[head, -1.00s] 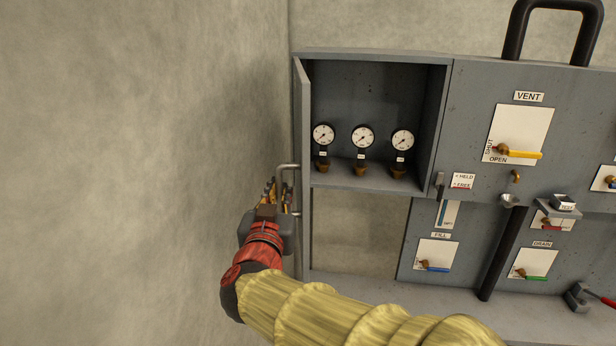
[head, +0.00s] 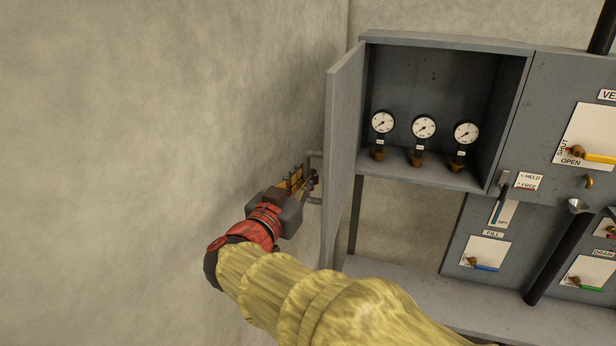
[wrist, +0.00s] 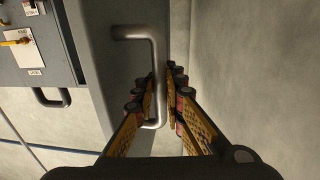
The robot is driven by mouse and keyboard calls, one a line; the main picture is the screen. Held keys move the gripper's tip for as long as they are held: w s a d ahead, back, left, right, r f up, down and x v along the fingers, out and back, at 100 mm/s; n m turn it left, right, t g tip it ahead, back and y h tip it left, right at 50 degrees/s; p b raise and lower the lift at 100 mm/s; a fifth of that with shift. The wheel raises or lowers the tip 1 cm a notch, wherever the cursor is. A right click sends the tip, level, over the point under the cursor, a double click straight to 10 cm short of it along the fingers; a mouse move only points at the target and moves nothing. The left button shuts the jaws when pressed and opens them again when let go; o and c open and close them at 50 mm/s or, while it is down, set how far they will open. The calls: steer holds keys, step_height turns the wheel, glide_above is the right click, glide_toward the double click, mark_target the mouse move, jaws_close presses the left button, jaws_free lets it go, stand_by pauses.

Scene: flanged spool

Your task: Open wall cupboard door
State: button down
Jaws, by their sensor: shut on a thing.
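The cupboard door (head: 341,150) is a grey panel hinged on the left side of the wall cupboard (head: 450,41). It stands open, swung out to the left, and the inside of the cupboard shows. Its metal bar handle (head: 315,155) is on the door's outer face. In the wrist view the handle (wrist: 153,50) is a grey U-shaped bar. My gripper (head: 305,180) is at the handle's lower part, on the left of the door. In the wrist view my gripper (wrist: 160,100) has its fingers on either side of the bar, closed on it.
Three round gauges (head: 424,127) stand inside the cupboard. A plain wall (head: 150,120) is close to my gripper on the left. Valve panels (head: 485,252) with coloured levers are on the right. A ledge (head: 430,300) runs below.

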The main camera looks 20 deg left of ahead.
steer(key=c, duration=1.9)
jaws_free()
steer(key=s, duration=1.2)
steer(key=shift+a, duration=0.15)
